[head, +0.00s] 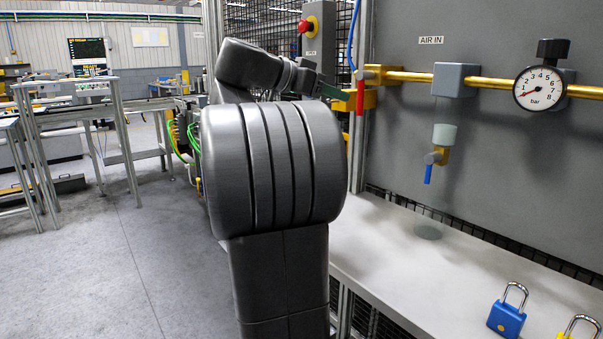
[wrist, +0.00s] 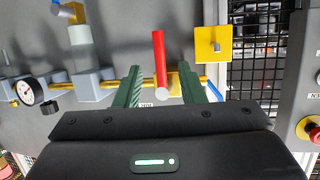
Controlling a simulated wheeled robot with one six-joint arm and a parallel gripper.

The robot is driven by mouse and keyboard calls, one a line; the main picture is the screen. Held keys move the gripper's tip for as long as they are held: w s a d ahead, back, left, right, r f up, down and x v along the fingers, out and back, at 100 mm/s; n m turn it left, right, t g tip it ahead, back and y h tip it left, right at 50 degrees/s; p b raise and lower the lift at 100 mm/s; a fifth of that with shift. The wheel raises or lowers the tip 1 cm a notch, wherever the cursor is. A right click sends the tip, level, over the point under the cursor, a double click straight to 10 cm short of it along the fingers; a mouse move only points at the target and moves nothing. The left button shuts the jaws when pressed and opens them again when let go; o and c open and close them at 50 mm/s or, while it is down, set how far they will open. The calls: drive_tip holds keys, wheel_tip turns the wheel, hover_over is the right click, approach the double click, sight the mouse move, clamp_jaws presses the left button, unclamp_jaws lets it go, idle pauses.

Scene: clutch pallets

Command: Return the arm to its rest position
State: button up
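My gripper (wrist: 161,72) is open in the wrist view, with its two green fingers apart. A red valve handle (wrist: 159,58) shows between the fingers, with a visible gap on each side. In the head view my gripper (head: 333,91) is at the end of my dark arm, just left of the red handle (head: 360,97), which hangs down from the brass air pipe (head: 410,76). My arm reaches forward and its thick link covers much of the head view's middle. I cannot tell the depth between fingers and handle.
A yellow block (wrist: 211,44) is right of the fingers. The grey panel (head: 480,130) carries a pressure gauge (head: 540,88) and a blue-handled valve (head: 431,165). A blue padlock (head: 507,318) stands on the pale bench (head: 400,265). Open floor (head: 120,260) lies at left.

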drive_tip(key=w+d+f+n+h+p, duration=0.1)
drive_tip(key=w+d+f, duration=0.2)
drive_tip(key=d, duration=0.6)
drive_tip(key=shift+d+n+g, duration=0.25)
drive_tip(key=shift+n+g, duration=0.05)
drive_tip(key=shift+n, duration=0.1)
drive_tip(key=shift+w, duration=0.1)
